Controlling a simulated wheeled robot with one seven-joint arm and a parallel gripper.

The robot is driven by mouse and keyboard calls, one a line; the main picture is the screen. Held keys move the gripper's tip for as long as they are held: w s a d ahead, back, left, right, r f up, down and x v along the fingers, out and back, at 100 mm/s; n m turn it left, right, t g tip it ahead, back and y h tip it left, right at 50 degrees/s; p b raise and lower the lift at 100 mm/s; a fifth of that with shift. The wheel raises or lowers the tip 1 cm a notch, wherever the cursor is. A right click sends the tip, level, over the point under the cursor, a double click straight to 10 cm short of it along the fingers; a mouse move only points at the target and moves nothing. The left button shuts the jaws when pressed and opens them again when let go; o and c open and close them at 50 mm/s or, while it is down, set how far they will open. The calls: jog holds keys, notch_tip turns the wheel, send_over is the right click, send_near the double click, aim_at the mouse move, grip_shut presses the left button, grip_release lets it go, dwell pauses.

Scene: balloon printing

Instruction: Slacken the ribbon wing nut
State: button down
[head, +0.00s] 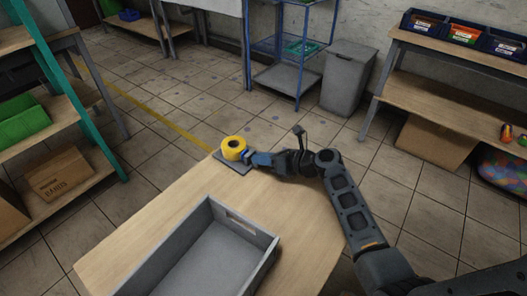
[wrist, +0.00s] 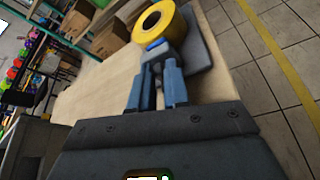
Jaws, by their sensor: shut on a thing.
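A yellow ribbon roll (head: 234,148) stands on a dark grey base plate (head: 236,166) at the far corner of the wooden table. In the wrist view the yellow roll (wrist: 165,24) is just beyond my fingertips, with the dark base plate (wrist: 198,58) beneath it. My gripper (head: 250,159) reaches in from the right, beside the roll. In the wrist view its blue-grey fingers (wrist: 158,62) are closed on a small blue wing nut (wrist: 156,43) at the near side of the roll. Most of the nut is hidden by the fingers.
A grey open bin (head: 200,255) sits on the near part of the wooden table (head: 160,215). A blue metal rack (head: 280,77) and a grey waste bin (head: 347,78) stand beyond on the tiled floor. Shelves line both sides. The table between bin and roll is clear.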

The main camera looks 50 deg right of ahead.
jog(key=shift+a+r+n+h+p, duration=0.25)
jog(key=shift+n+h+p, duration=0.55)
jog(key=shift+n+p, duration=0.15)
jog(key=shift+a+f+n+h, duration=0.15)
jog(key=shift+n+h, duration=0.25)
jog(key=shift+n, duration=0.25)
jog(key=shift+a+n+h, duration=0.15)
jog(key=shift+n+h, duration=0.25)
jog(key=shift+n, duration=0.2)
jog(key=n+h, duration=0.1)
jog(key=n+h+b, duration=0.1)
jog(key=a+n, duration=0.1)
jog(key=n, duration=0.1)
jog(key=shift+f+h+b, duration=0.25)
jog(key=shift+h+b, duration=0.1)
jog(key=shift+h, duration=0.05)
jog(key=shift+w+n+t+h+b, duration=0.1)
jog(key=shift+n+t+h+b, duration=0.2)
jog(key=shift+n+t+b, duration=0.35)
jog(key=shift+r, duration=0.1)
jog(key=c, duration=1.1)
grip_release()
jog(key=shift+g, duration=0.25)
jog(key=shift+c, duration=0.2)
jog(key=v, duration=0.8)
